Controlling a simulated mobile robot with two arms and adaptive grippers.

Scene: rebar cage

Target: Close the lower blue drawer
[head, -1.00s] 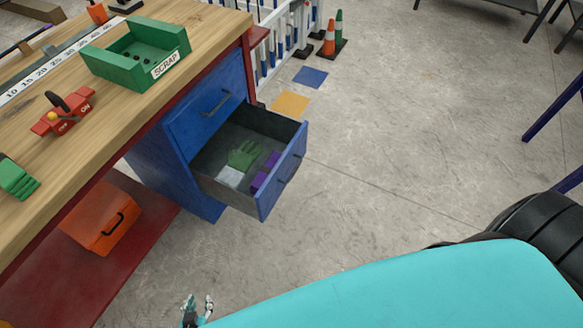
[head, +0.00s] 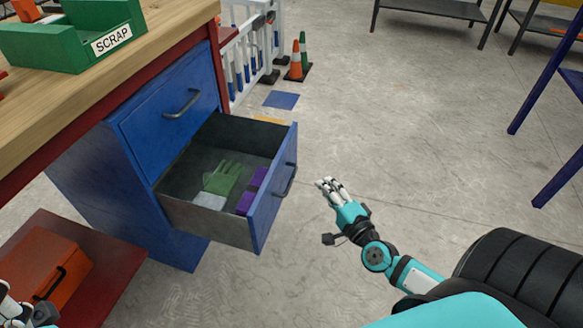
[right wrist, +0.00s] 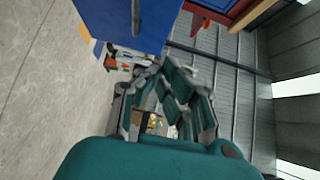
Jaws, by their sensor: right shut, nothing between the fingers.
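The lower blue drawer (head: 272,205) is pulled far out of the blue cabinet. Inside it lie a green glove (head: 224,178), a purple item (head: 252,190) and a whitish item (head: 209,200). The upper blue drawer (head: 170,105) is shut. My right gripper (head: 328,186) is shut and empty, to the right of the lower drawer's front and apart from it. The right wrist view shows its fingers (right wrist: 168,72) with a blue panel and dark handle (right wrist: 136,18) beyond. My left gripper (head: 28,312) shows only partly at the bottom left; its jaws are unclear.
The wooden workbench (head: 175,15) with a green SCRAP bin (head: 75,42) stands above the cabinet. An orange box (head: 45,262) sits on the red lower shelf (head: 115,270). Cones (head: 297,62) and a white fence stand behind.

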